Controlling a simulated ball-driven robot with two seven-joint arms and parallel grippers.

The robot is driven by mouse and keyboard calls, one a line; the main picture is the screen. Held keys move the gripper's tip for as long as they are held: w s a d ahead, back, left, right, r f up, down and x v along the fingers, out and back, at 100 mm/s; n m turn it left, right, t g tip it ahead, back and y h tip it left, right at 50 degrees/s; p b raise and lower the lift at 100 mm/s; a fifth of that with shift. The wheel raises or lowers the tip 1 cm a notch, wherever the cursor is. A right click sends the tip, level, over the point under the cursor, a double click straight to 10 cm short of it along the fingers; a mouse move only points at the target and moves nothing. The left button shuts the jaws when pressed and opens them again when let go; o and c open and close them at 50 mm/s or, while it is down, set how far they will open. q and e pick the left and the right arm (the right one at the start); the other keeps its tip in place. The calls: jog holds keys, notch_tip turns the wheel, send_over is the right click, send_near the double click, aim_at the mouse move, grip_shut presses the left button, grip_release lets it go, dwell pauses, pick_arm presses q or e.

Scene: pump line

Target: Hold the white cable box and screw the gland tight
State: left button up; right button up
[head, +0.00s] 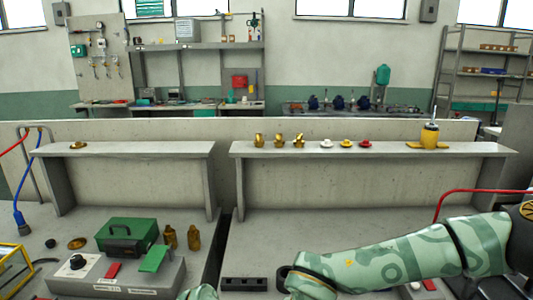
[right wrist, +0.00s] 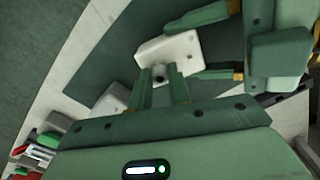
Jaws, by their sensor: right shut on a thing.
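In the right wrist view, the white cable box (right wrist: 181,48) is near the top middle, tilted. A small dark round part, which looks like the gland (right wrist: 159,73), shows at its near side. My right gripper (right wrist: 161,85) is shut on this part, its two green fingers close together. My left gripper (right wrist: 190,47) comes in from the right with one finger on each side of the box. I cannot tell whether its fingers press on the box. The head view shows neither gripper's fingers, nor the box.
A second white piece (right wrist: 112,99) lies left of my right fingers. In the head view, a green case (head: 127,234) and brass bottles (head: 193,238) stand at the left. Small brass, white and red parts line the right shelf (head: 385,149), with a yellow-based tool (head: 430,137) at its end.

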jog(key=m, duration=0.8)
jog(key=shift+m, duration=0.3)
jog(key=m, duration=0.6)
jog(key=shift+m, duration=0.4)
jog(key=m, duration=0.7)
jog(key=shift+f, duration=0.1)
jog(key=m, duration=0.4)
jog(key=shift+m, duration=0.4)
jog(key=m, duration=0.2)
jog(key=shift+m, duration=0.3)
jog(key=o, duration=0.8)
